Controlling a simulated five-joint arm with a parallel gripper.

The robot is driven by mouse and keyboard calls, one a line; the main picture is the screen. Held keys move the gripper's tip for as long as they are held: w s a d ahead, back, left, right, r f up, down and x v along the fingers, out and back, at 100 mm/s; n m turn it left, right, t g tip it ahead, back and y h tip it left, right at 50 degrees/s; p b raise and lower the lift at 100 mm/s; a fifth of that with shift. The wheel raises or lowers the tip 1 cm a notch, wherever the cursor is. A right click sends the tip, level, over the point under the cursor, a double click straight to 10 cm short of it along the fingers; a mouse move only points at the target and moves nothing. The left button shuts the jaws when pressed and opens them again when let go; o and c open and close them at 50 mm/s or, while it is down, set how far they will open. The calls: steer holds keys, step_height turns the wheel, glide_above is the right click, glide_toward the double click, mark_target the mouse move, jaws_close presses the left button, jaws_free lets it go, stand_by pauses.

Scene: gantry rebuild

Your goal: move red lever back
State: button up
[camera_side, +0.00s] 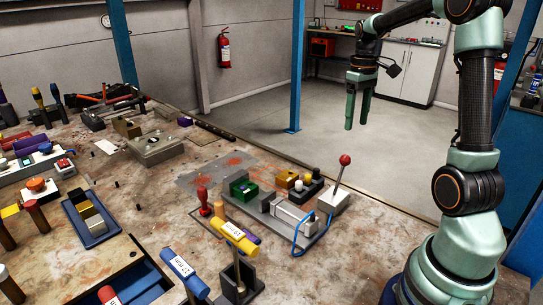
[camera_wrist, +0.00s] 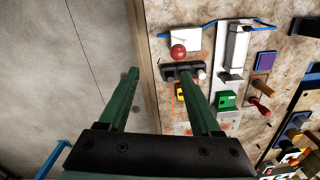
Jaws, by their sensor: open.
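The red lever (camera_side: 341,172) is a thin metal stick with a red ball on top. It rises from a white box (camera_side: 334,199) at the right end of a grey plate on the table, and leans slightly to the right in the side view. In the wrist view the red ball (camera_wrist: 178,51) shows from above, over the white box. My gripper (camera_side: 357,112) hangs in the air above and behind the lever, apart from it. Its two green fingers are open and empty; in the wrist view (camera_wrist: 163,88) one is over the floor and one over the table edge.
A red-handled stamp (camera_side: 203,200) and yellow-handled tool (camera_side: 234,236) stand nearer. The floor (camera_side: 255,120) behind the table is clear.

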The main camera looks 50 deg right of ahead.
step_height(320, 180, up, 12)
steer(key=shift+w+f, duration=0.15)
steer(key=shift+f, duration=0.1)
steer(key=shift+d, duration=0.1)
steer(key=s+a+f+t, duration=0.1)
steer(key=a+f+t, duration=0.1)
steer(key=a, duration=0.6)
steer(key=s+a+f+n+t, duration=0.1)
steer(key=a+f, duration=0.3)
steer(key=a, duration=0.5)
steer(key=s+a+f+n+t, duration=0.1)
steer(key=s+a+f+t, duration=0.1)
steer(key=a, duration=0.6)
steer(key=shift+a+f+t, duration=0.25)
steer(key=shift+f+t, duration=0.25)
